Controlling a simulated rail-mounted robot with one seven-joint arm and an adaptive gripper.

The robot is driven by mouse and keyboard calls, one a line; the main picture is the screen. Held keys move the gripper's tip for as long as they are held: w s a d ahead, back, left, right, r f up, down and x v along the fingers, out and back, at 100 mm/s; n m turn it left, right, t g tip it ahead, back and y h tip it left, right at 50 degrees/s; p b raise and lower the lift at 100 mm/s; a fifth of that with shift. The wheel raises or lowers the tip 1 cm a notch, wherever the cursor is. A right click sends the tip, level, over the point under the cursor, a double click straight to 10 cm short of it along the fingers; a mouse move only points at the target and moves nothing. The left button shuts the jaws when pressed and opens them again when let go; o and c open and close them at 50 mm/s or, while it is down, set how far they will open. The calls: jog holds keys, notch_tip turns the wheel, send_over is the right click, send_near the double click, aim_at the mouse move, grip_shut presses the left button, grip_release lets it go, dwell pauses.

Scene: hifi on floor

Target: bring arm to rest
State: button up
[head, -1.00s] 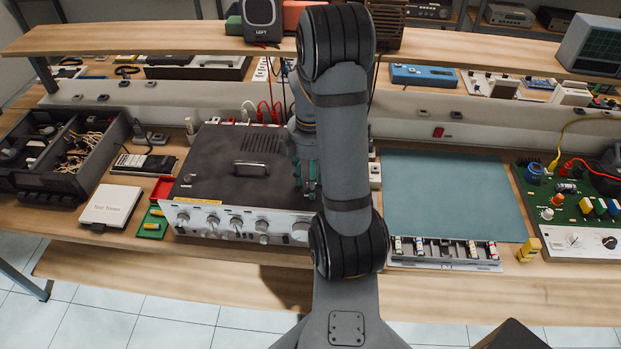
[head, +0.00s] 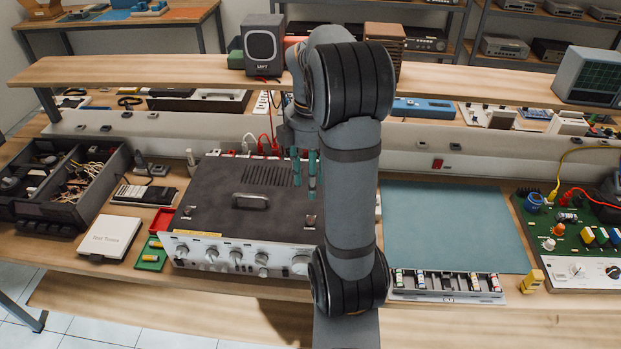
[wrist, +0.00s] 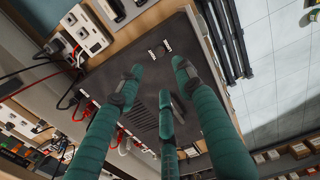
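My arm rises in front of the bench in the head view and bends over toward the back. My gripper (head: 304,188) hangs above the right part of the dark grey amplifier (head: 227,197), partly beside my arm link. Its teal fingers point down. In the wrist view my gripper (wrist: 156,84) has its fingers spread apart with nothing between them, over the top of the amplifier (wrist: 120,65). The fingertips look apart from the amplifier, but the exact gap cannot be told.
A speaker (head: 263,45) stands on the upper shelf (head: 160,72) close behind my arm. Red and white plugs (head: 265,145) sit behind the amplifier. The blue-green mat (head: 450,225) to the right is clear. A parts tray (head: 447,285) lies along its front edge.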

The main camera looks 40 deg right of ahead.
aim_at(310, 218)
dwell(0.3)
notch_tip(310, 218, down, 12)
jog(key=shift+f, duration=0.1)
dwell(0.5)
